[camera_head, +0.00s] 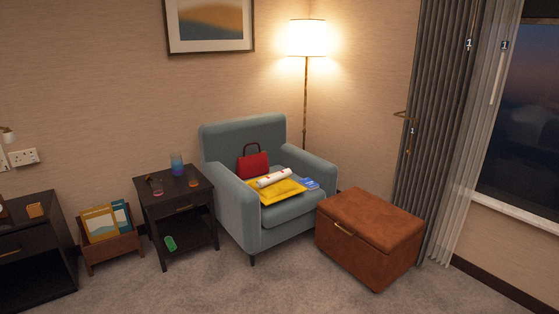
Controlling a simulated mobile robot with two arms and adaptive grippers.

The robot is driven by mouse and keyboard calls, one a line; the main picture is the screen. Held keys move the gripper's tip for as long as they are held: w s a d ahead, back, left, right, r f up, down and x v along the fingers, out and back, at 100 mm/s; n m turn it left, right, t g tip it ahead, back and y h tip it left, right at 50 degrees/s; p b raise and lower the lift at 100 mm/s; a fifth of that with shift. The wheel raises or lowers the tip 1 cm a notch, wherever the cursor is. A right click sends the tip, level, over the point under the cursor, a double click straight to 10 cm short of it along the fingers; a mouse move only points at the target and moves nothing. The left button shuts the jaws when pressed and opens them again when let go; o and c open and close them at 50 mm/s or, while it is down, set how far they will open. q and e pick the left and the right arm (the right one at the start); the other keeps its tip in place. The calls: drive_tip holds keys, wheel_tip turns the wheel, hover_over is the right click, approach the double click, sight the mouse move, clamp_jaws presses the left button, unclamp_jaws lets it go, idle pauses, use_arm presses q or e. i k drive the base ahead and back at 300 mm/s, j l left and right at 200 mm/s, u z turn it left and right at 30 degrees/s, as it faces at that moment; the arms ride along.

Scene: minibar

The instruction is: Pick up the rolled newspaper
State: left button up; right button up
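The rolled newspaper (273,178) is a small whitish roll. It lies on a yellow padded envelope or folder (287,192) on the seat of the blue-grey armchair (263,229). A red handbag (253,163) stands just behind it, and a small blue item (309,184) lies to its right. Neither of my grippers shows in the head view.
A brown leather ottoman (367,246) stands in front of the chair on the right. A dark side table (176,202) with glasses stands on the left, beside a wooden magazine rack (108,247). A floor lamp (306,95) stands behind. Carpet in front is clear.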

sight(278, 176)
drive_tip(key=i+l, duration=0.15)
drive_tip(key=i, duration=1.05)
drive_tip(key=i+l, duration=0.15)
drive_tip(key=i, duration=1)
drive_tip(key=l+z, duration=0.05)
